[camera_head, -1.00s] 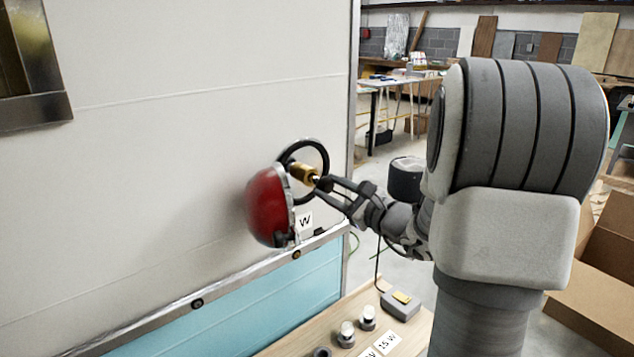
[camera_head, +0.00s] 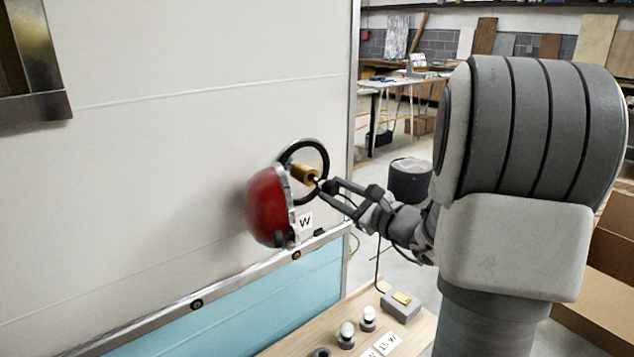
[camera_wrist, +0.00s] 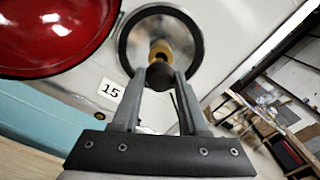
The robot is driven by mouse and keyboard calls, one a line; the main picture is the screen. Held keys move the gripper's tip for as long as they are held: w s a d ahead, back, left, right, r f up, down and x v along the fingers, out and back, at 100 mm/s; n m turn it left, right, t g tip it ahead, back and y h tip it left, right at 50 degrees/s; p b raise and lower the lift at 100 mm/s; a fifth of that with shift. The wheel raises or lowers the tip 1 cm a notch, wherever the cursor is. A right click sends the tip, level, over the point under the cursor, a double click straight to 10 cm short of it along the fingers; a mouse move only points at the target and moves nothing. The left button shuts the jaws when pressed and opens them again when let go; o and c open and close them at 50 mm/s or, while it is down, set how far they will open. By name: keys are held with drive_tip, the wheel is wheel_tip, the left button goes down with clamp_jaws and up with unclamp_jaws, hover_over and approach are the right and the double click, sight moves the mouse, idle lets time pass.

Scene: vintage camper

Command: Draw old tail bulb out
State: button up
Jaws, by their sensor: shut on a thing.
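The tail lamp's brass socket (camera_head: 304,174) stands out from a round reflector with a black ring (camera_head: 324,160) on the trailer wall. My gripper (camera_head: 320,187) is just right of it. In the wrist view, my gripper (camera_wrist: 159,78) is shut on a dark, rounded bulb (camera_wrist: 158,77). The bulb lies in line with the brass socket (camera_wrist: 160,50) and partly overlaps it. I cannot tell whether its base is still inside. The red lens (camera_head: 267,206) hangs open to the left; it also shows in the wrist view (camera_wrist: 55,35).
A white card (camera_head: 304,223) is below the lamp; it reads 15 in the wrist view (camera_wrist: 110,90). On the wooden bench (camera_head: 297,343) below stand two pale bulbs in dark holders (camera_head: 347,335) (camera_head: 368,319), a "15 W" label (camera_head: 388,344) and a grey box (camera_head: 401,304).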

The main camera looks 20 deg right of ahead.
drive_tip(key=v, duration=0.7)
drive_tip(key=shift+b, duration=0.45)
idle(0.4)
idle(0.5)
